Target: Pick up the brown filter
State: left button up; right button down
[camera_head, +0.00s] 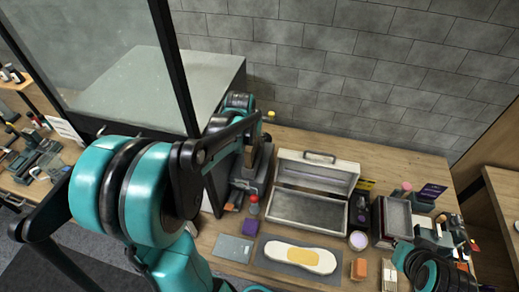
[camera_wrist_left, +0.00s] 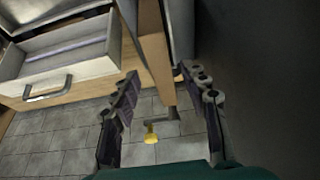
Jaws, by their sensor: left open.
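A brown upright piece (camera_wrist_left: 154,48), which looks like the brown filter, shows between the fingertips in the left wrist view. In the head view a small brown patch (camera_head: 250,157) shows at the dark grey machine behind the table. My left gripper (camera_wrist_left: 158,72) is open, with one finger on each side of the brown piece. I cannot tell whether either finger touches it. In the head view my left arm covers much of this area. Part of my right arm shows at the lower right; I cannot make out its gripper.
An open grey metal box (camera_head: 310,208) stands right of the machine. A glass-walled cabinet (camera_head: 160,90) stands behind my left arm. The tiled wall is close behind.

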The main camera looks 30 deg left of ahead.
pick_arm(q)
jog(key=x, duration=0.4)
jog(key=b+x, duration=0.1)
jog(key=x, duration=0.2)
jog(key=shift+w+a+f+b, duration=0.2)
jog(key=shift+a+f+b, duration=0.05)
jog(key=shift+f+b, duration=0.05)
jog(key=shift+r, duration=0.1)
jog(key=shift+f+b, duration=0.3)
grip_shut()
